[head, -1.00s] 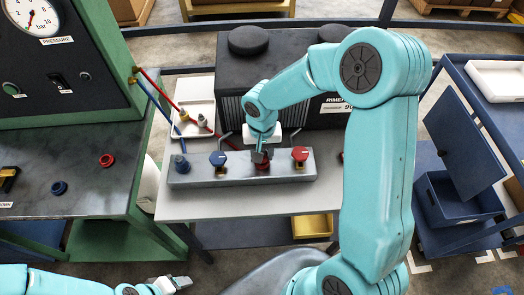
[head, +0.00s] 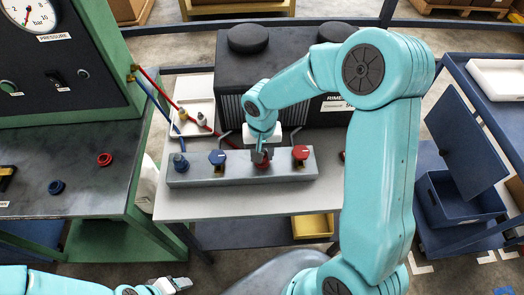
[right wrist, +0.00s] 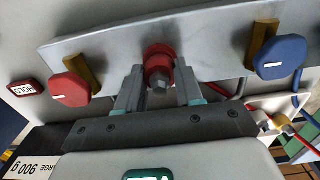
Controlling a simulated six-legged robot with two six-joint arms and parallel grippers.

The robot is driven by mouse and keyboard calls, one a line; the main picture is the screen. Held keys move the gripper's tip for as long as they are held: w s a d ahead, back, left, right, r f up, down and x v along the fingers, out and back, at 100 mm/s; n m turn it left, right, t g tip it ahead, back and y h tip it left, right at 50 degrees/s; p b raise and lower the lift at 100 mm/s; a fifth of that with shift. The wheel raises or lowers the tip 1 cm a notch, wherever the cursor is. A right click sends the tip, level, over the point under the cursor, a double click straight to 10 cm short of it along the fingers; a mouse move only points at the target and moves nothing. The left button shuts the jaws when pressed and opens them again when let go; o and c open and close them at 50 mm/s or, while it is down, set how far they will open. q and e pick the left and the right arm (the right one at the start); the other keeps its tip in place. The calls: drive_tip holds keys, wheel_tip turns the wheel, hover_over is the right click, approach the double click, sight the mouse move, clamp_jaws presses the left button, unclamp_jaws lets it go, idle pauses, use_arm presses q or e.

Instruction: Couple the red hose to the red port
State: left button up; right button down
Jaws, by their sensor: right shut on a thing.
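The grey valve block (head: 205,180) stands on the table, with a blue-handled valve (head: 217,157) and a red-handled valve (head: 300,153). Between them is the red port (head: 263,166), mostly hidden by my right gripper (head: 261,154) in the head view. In the right wrist view, my gripper's fingers (right wrist: 159,90) close around a grey hex end (right wrist: 159,79) against the red hex collar of the port (right wrist: 157,56). The red hose (head: 158,88) runs from the green panel past the tray towards this gripper; whether it is fully seated I cannot tell. My left gripper (head: 172,284) is low at the front, away from the block.
A blue fitting (head: 180,162) is on the block's left end. A red ring (head: 104,159) and a blue ring (head: 56,187) lie on the left bench.

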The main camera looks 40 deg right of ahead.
drive_tip(key=shift+f, duration=0.2)
drive_tip(key=c, duration=0.6)
unclamp_jaws()
drive_tip(key=shift+c, duration=0.2)
drive_tip(key=shift+r, duration=0.1)
wheel_tip(320, 180, up, 16)
drive_tip(key=shift+r+b, duration=0.15)
drive_tip(key=shift+b, duration=0.15)
drive_tip(key=o, duration=0.6)
drive_tip(key=shift+o, duration=0.2)
wheel_tip(320, 180, up, 9)
drive_tip(key=p, duration=0.7)
drive_tip(key=shift+p, duration=0.4)
